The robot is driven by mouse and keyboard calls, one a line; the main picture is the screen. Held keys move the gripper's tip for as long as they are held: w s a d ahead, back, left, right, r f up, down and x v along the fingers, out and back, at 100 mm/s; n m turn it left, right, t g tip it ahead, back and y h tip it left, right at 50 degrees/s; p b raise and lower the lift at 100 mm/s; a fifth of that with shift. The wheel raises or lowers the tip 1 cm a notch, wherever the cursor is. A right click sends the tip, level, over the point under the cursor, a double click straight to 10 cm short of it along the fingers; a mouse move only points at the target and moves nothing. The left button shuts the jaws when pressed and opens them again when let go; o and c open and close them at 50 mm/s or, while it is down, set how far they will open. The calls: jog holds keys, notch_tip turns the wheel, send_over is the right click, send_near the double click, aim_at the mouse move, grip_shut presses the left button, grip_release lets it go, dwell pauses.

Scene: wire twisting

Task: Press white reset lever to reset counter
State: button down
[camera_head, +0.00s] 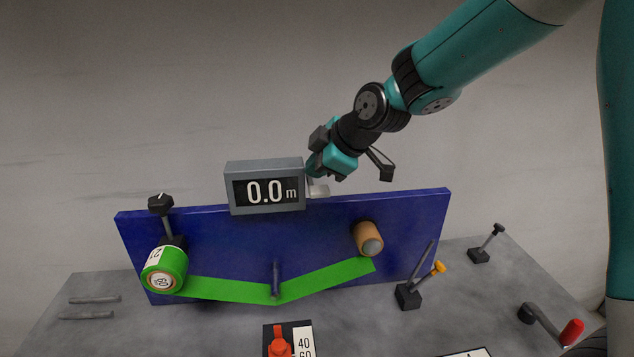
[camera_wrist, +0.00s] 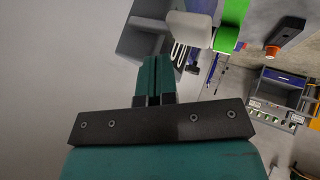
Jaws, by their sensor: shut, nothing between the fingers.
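The grey counter box (camera_head: 265,162) sits on the top edge of the blue panel (camera_head: 330,225), and its display reads 0.0 m. The white reset lever (camera_head: 320,191) sticks out from the counter's right side. My gripper (camera_head: 312,174) is shut and empty, at the counter's right side just above the lever. In the wrist view the teal fingers (camera_wrist: 155,68) are together and point at the grey counter (camera_wrist: 147,22), with the pale lever (camera_wrist: 189,32) just right of their tips. I cannot tell whether the fingers touch the lever.
A green tape (camera_head: 230,291) runs from the green roll (camera_head: 164,270) at the left under a dark post to the orange-brown roller (camera_head: 368,239). A yellow-tipped lever (camera_head: 437,267), a red-handled crank (camera_head: 571,332) and an orange-red switch (camera_head: 279,343) stand on the grey table.

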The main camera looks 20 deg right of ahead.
jog(key=shift+w+r+p, duration=0.15)
jog(key=shift+r+p, duration=0.7)
jog(key=shift+r, duration=0.45)
jog(key=shift+w+r+p, duration=0.1)
jog(key=shift+r+p, duration=0.7)
jog(key=shift+r, duration=0.45)
jog(key=shift+f, duration=0.1)
jog(key=s+a+f+m+g+b, duration=0.1)
jog(key=s+f+m+g+b, duration=0.1)
jog(key=s, duration=0.8)
jog(key=s+a+f+m+g+b, duration=0.1)
jog(key=s+f+m+g+b, duration=0.1)
jog(key=s, duration=0.8)
jog(key=s+a+f+m+g+b, duration=0.2)
jog(key=s+f+m+g+b, duration=0.1)
jog(key=s, duration=0.7)
notch_tip(320, 180, down, 2)
jog(key=shift+s+f+m+b, duration=0.1)
jog(key=shift+s+m+b, duration=0.25)
jog(key=shift+b, duration=0.3)
